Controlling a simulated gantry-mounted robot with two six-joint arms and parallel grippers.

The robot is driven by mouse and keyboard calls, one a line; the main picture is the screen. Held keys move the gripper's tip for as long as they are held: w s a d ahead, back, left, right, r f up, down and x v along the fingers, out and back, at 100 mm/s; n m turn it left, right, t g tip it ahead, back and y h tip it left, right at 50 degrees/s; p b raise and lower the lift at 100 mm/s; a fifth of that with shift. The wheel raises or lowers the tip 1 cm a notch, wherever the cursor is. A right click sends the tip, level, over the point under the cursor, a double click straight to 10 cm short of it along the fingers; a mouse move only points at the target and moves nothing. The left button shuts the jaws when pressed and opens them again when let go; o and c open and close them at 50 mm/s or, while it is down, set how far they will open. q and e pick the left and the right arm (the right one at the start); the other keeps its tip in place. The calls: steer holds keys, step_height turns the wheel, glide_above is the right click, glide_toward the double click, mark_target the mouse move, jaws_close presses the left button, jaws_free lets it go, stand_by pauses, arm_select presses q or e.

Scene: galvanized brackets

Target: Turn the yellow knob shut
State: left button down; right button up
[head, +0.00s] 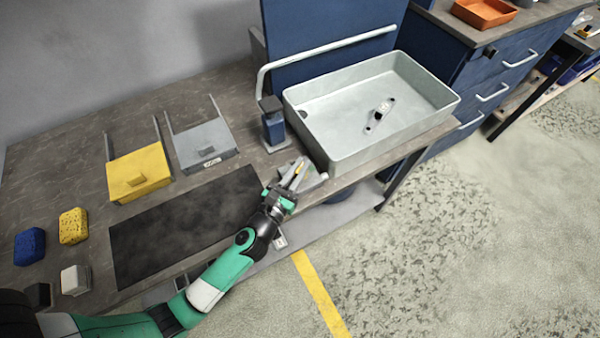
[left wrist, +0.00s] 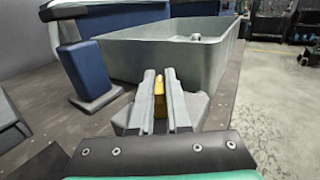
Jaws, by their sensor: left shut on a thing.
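The yellow knob (left wrist: 160,98) shows in the left wrist view as a narrow upright piece between the two grey fingers of my left gripper (left wrist: 161,100). The fingers are shut on it. In the head view my left gripper (head: 297,172) is at the front left corner of the sink, and a sliver of the knob (head: 299,169) shows between its fingers. A grey base (left wrist: 196,106) lies under the knob, partly hidden by the fingers. My right gripper is not in view.
A grey sink basin (head: 325,155) stands just beyond the gripper. A blue tap post (head: 273,127) with a long pale spout stands close on the left. A dark mat (head: 180,230), a yellow bracketed box (head: 139,172), a grey one (head: 205,145) and sponges lie further left.

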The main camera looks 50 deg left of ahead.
arm_select(q)
steer(key=n+y+b, duration=0.1)
steer(key=g+y+b, duration=0.1)
steer(key=n+y+b, duration=0.1)
steer(key=shift+w+d+f+n+g+b, duration=0.1)
steer(key=shift+d+f+n+g+b, duration=0.1)
steer(key=shift+f+n+g+b, duration=0.15)
steer(key=n+y, duration=0.1)
steer(key=g+y+b, duration=0.1)
steer(key=shift+r+n+g+y, duration=0.15)
steer(key=shift+n+g+y, duration=0.1)
steer(key=shift+n+y, duration=0.15)
steer(key=n+g+y+b, duration=0.2)
steer(key=n+g+b, duration=0.1)
steer(key=g+b, duration=0.1)
steer(key=n+g+y+b, duration=0.3)
steer(key=g+b, duration=0.1)
steer(key=shift+a+y+b, duration=0.15)
steer(key=shift+y+b, duration=0.15)
steer(key=shift+b, duration=0.1)
steer(key=shift+r+n+g+y+b, duration=0.1)
steer(key=shift+n+g+y+b, duration=0.2)
steer(key=shift+n+g+b, duration=0.6)
steer(key=shift+m, duration=0.25)
steer(key=c, duration=0.9)
jaws_free()
steer(key=shift+a, duration=0.15)
steer(key=shift+d+r, duration=0.1)
steer(key=shift+d, duration=0.1)
